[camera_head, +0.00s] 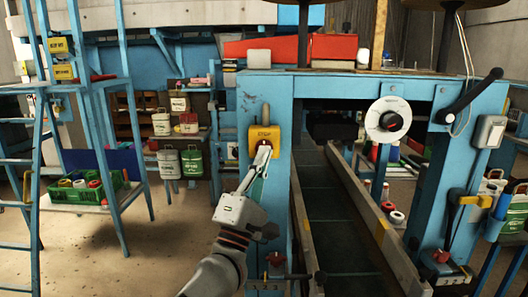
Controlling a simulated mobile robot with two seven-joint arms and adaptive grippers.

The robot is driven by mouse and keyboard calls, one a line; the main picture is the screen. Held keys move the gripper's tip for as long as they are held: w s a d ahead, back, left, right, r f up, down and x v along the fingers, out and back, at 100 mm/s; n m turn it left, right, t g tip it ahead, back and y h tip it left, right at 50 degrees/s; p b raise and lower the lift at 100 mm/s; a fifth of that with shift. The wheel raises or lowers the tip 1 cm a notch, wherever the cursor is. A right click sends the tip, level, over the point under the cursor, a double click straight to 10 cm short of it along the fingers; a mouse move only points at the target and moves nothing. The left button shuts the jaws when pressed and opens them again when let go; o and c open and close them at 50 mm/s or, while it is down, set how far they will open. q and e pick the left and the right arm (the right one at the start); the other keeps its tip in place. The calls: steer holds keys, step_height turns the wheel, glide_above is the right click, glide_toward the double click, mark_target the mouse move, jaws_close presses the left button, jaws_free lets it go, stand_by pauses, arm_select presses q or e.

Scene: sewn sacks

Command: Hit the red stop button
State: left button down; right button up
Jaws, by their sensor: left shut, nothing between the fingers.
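The stop button unit is a yellow box (265,134) marked STOP, fixed to the front of the blue machine post. Its red button (263,143) shows only in small part, just above my fingertips. My left gripper (263,152) is shut and empty, with its tips over the lower part of the yellow box. Its tips hide most of the button, and I cannot tell whether they touch it. My right gripper is not in view.
A conveyor channel (342,225) runs right of the post (258,210). A black-handled lever (474,93) and white dial (388,119) are on the right. A blue ladder frame (126,95) and green crate (85,194) stand left. Floor between is clear.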

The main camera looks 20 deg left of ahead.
arm_select(q)
steer(key=shift+s+d+p, duration=0.25)
steer(key=shift+s+p, duration=0.2)
steer(key=shift+s, duration=0.5)
steer(key=s+p, duration=0.1)
steer(key=s, duration=0.1)
steer(key=s+d, duration=0.1)
steer(key=s, duration=0.2)
steer(key=shift+d+p, duration=0.2)
steer(key=shift+p, duration=0.2)
steer(key=shift+w, duration=0.1)
